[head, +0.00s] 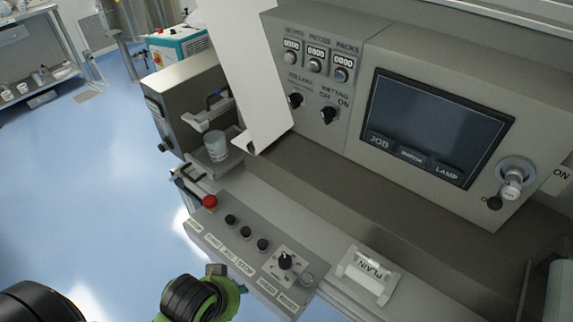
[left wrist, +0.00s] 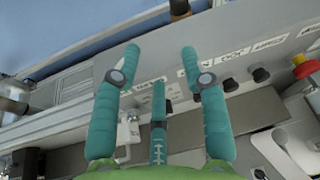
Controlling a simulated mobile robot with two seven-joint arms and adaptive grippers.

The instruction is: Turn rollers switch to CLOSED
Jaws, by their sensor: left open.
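The rollers switch (head: 295,100) is a black rotary knob under a ROLLERS label on the grey upright panel in the head view. The knob is too small to read its position surely. My left gripper (left wrist: 160,56) is open and empty in the left wrist view, with its teal fingers apart over the lower button console (left wrist: 215,62). The rollers switch cannot be made out in that view. In the head view a green and black part of my left arm shows at the bottom, below and apart from the switch; its fingers cannot be made out. My right gripper is not in view.
The wetting knob (head: 328,115) sits just right of the rollers switch. A white sloping plate (head: 245,70) stands close on its left. A dark screen (head: 432,127) is to the right. The lower console carries a red button (head: 210,201) and several black ones.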

